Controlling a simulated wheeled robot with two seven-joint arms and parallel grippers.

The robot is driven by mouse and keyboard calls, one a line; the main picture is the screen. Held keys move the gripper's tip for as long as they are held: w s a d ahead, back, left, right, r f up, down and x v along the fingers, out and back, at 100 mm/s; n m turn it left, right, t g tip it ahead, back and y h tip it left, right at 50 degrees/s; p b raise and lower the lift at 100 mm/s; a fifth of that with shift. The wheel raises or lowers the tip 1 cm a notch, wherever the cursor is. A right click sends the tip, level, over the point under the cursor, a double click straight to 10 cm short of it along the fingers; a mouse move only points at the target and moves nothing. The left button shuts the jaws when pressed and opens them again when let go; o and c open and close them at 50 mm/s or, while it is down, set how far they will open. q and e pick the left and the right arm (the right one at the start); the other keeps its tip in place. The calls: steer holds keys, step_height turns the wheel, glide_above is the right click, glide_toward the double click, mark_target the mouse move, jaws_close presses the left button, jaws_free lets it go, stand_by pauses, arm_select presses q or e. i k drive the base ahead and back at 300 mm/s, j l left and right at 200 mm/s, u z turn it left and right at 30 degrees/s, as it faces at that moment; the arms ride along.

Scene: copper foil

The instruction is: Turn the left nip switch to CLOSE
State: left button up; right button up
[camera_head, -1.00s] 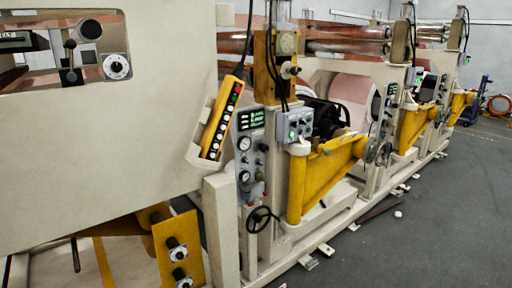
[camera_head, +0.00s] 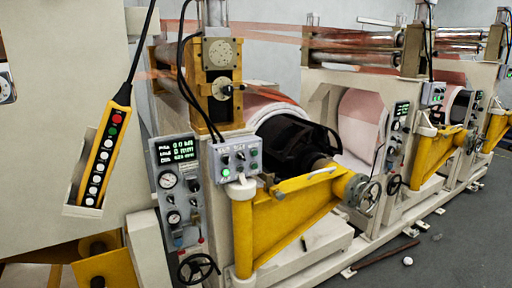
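Neither of my grippers is in view. A grey switch box (camera_head: 236,158) with small knobs and a lit green button sits on top of the yellow swing arm's post, near the picture's middle. Left of it stands a grey gauge panel (camera_head: 178,190) with a green-lit display, round gauges and small knobs. Labels on both are too small to read, so I cannot tell which knob is the left nip switch or how it is set.
A yellow pendant (camera_head: 103,150) with several buttons hangs at the left. A black handwheel (camera_head: 197,268) sits low under the gauge panel.

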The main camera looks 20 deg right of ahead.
mark_target(226, 159)
steer(key=l+u, duration=0.25)
steer(key=l, duration=0.65)
steer(key=l+u, duration=0.25)
steer(key=l, duration=0.7)
steer(key=k+l+u, duration=0.1)
steer(key=l+u, duration=0.2)
steer(key=l, duration=1.05)
steer(key=k+l+u, duration=0.1)
steer(key=l, duration=0.25)
steer(key=k+l, duration=0.1)
steer(key=l, duration=0.3)
